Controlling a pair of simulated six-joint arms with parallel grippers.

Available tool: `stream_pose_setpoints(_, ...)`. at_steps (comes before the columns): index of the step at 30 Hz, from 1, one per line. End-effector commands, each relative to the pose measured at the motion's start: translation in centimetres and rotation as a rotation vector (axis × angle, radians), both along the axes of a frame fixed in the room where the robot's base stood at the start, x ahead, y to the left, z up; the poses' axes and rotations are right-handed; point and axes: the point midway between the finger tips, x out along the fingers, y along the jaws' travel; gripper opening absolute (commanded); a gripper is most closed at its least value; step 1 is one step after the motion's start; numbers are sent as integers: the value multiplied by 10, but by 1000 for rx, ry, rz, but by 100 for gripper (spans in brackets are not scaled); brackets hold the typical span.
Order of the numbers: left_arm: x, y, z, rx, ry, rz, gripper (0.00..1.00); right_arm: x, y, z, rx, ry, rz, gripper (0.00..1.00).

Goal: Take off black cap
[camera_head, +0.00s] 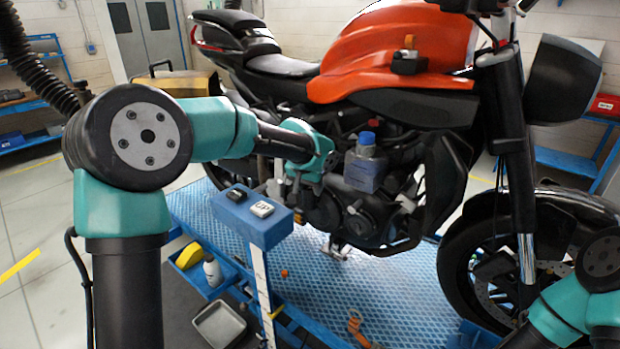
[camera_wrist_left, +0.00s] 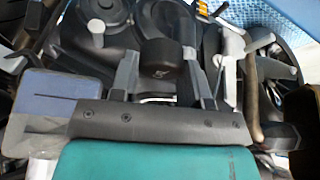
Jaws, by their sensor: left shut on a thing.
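The black cap (camera_wrist_left: 160,60) is a dark round piece in the left wrist view, between the two grey fingers of my left gripper (camera_wrist_left: 160,82). The gripper is shut on it. In the head view my left gripper (camera_head: 305,188) points down beside the motorcycle's engine, and the cap is hidden there by the gripper. I cannot tell whether the cap is still seated on the engine. My right arm shows only in part at the lower right of the head view; its gripper is out of frame.
The orange motorcycle (camera_head: 395,50) stands on a blue lift platform (camera_head: 400,290). A translucent bottle with a blue cap (camera_head: 366,165) is just right of my left gripper. A blue control box (camera_head: 255,215) is below it. A grey tray (camera_head: 218,325) lies lower left.

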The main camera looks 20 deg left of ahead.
Motion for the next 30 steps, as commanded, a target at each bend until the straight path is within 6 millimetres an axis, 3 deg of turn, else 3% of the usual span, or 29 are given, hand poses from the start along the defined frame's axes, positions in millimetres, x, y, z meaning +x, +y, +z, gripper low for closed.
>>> stream_pose_setpoints(8, -20, -7, 2, 0, -1, 0, 9, 0, 0, 0, 0, 0, 0, 43)
stream_pose_setpoints(30, -19, -8, 1, 0, 0, -9, 9, 0, 0, 0, 0, 0, 0, 43)
